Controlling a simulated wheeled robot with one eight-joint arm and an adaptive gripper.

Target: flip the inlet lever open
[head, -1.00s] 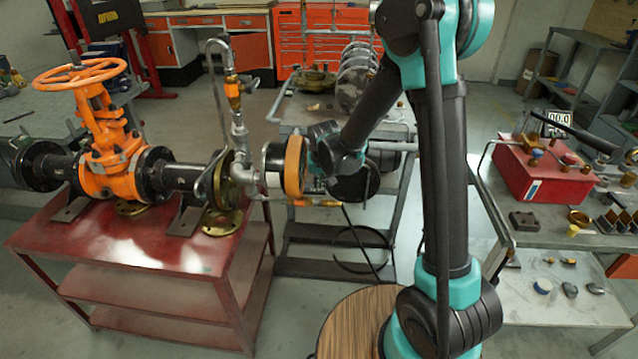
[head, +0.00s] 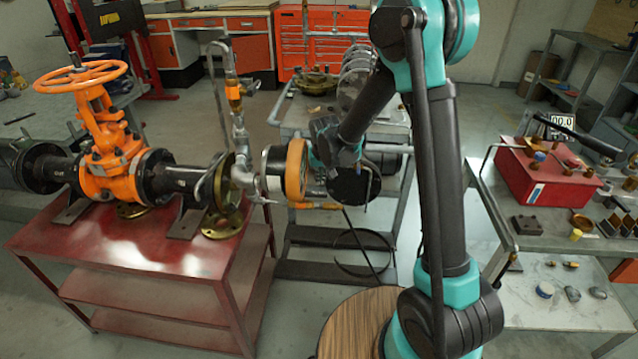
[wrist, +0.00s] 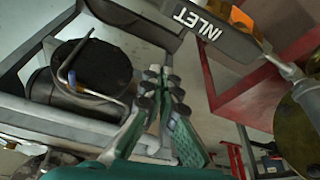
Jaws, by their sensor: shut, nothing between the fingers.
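A dark grey bar lettered INLET (wrist: 205,27) crosses the top of the wrist view and narrows towards a metal pipe at the right. I take it for the inlet lever; its pivot is not clear. My gripper (wrist: 161,82) is shut and empty, with its fingertips below the lettered bar and apart from it in the picture. In the head view, the upright pipe assembly (head: 239,140) stands at the right of the orange gate valve (head: 108,155). My wrist is right of the orange-rimmed round body (head: 295,168); my fingers and the lettering cannot be made out there.
A red bench (head: 150,245) carries the valve. A grey cart (head: 330,268) stands behind the round body, close to my wrist. A dark round vessel (wrist: 95,68) with a bent rod is left of my fingers. A red box (head: 545,175) sits on the right table.

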